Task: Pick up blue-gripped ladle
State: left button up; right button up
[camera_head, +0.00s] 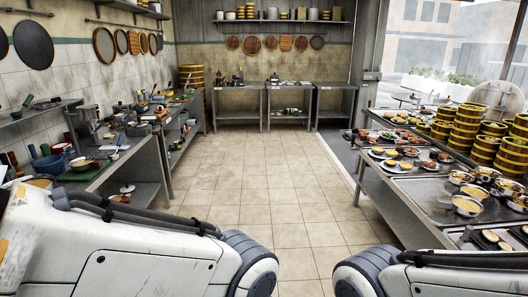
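I cannot make out a blue-gripped ladle for certain. Small utensils, too small to tell apart, lie on the left counter (84,176). A blue bowl (48,163) stands near that counter's front end, with a green-rimmed bowl (83,165) beside it. White links of both my arms fill the bottom left and bottom right of the view. Neither gripper shows, so what they hold is hidden.
Open tiled floor (255,170) runs between the counters. On the right, a metal counter (413,213) bears plates of food, pans and stacked steamers (466,127). Metal tables (238,88) stand at the back wall. A wall shelf (270,21) hangs above.

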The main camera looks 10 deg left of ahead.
aim_at(114, 156)
jog(key=u, duration=0.05)
jog(key=i, duration=1.95)
jog(key=u, duration=0.9)
jog(key=i, duration=1.85)
jog(key=u, duration=0.95)
jog(key=i, duration=0.65)
jog(key=u, duration=0.25)
